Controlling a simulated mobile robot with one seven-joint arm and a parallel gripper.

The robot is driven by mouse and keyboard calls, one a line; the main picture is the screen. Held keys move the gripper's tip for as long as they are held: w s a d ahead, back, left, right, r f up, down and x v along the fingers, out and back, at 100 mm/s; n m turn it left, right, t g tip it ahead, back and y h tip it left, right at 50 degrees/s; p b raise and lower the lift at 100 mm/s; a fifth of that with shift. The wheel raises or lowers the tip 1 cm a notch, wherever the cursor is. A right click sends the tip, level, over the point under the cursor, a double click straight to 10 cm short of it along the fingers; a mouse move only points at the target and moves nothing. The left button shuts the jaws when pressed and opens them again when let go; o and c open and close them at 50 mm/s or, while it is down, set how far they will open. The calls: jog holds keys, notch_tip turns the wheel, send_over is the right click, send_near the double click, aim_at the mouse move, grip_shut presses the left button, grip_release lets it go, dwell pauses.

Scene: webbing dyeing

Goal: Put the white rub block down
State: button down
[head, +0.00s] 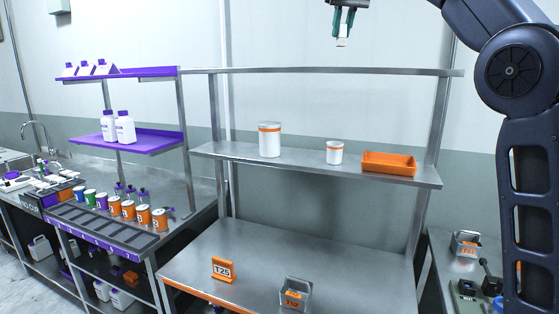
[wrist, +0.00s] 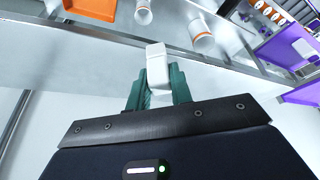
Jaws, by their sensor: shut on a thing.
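The white rub block (head: 342,42) is a small pale block held between the green fingers of my gripper (head: 343,30), at the top of the head view. In the wrist view the block (wrist: 158,67) stands out past the fingertips of my gripper (wrist: 158,90), which are shut on it. The gripper is high up, above the top bar of the steel shelf rack (head: 320,71). The block touches nothing but the fingers.
The rack's middle shelf (head: 215,149) bears two white canisters (head: 270,142) (head: 334,153) and an orange tray (head: 389,163). The steel table below (head: 240,250) has an orange T25 sign (head: 223,269) and a small metal bin (head: 296,293). Much of this table is clear.

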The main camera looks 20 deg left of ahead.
jog(key=s+a+f, duration=0.1)
jog(key=s+a, duration=0.2)
jog(key=a, duration=0.1)
jog(key=m+h, duration=0.3)
jog(key=m, duration=0.4)
send_over(252, 262)
jog(key=s, duration=0.2)
notch_tip(252, 262, down, 62)
jog(key=shift+t, duration=0.4)
jog(key=shift+s+f, duration=0.15)
jog(key=shift+f, duration=9.9)
jog(key=shift+f, duration=0.1)
